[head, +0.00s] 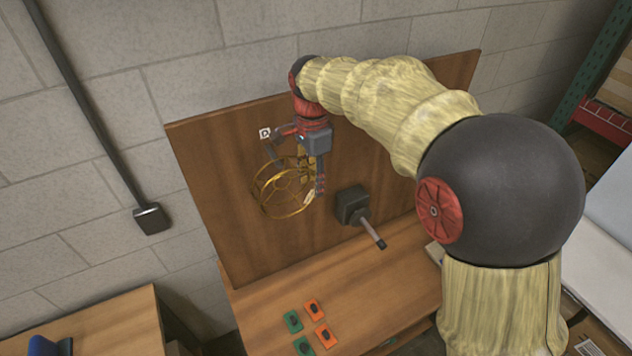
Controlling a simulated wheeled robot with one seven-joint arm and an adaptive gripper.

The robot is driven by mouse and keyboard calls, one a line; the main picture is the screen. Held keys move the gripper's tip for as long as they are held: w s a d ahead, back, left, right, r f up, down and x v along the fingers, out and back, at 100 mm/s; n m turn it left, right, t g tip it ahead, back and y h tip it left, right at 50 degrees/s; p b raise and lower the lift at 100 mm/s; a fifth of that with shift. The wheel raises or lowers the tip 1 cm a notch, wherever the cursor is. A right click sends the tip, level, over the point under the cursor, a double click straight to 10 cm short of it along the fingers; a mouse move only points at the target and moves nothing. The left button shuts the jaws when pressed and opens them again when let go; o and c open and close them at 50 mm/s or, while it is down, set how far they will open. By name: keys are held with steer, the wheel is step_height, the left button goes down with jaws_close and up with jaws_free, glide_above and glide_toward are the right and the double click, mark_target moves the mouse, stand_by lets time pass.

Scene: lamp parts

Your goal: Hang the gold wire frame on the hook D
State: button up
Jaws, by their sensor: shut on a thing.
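The gold wire frame (268,193) is a round open cage of thin gold wire. It hangs in front of the upright wooden board, left of the middle of the head view. My gripper (312,190) is shut on its right side.
A dark block with a protruding rod (352,205) sticks out from the board, right of and below my gripper. Green and orange tiles (312,309) lie on the wooden bench (385,290). A block wall (110,180) stands behind the board.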

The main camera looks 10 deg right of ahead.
steer(key=shift+w+a+f+p, duration=0.2)
steer(key=shift+w+a+f, duration=0.1)
steer(key=shift+w, duration=0.5)
steer(key=shift+w+a+f+p, duration=0.15)
steer(key=shift+w+f+p, duration=0.1)
steer(key=shift+w, duration=0.55)
steer(key=shift+w+a+f+p, duration=0.15)
steer(key=shift+w+a+f, duration=0.15)
steer(key=shift+w, duration=0.5)
steer(key=o, duration=1.3)
steer(key=shift+o, duration=0.4)
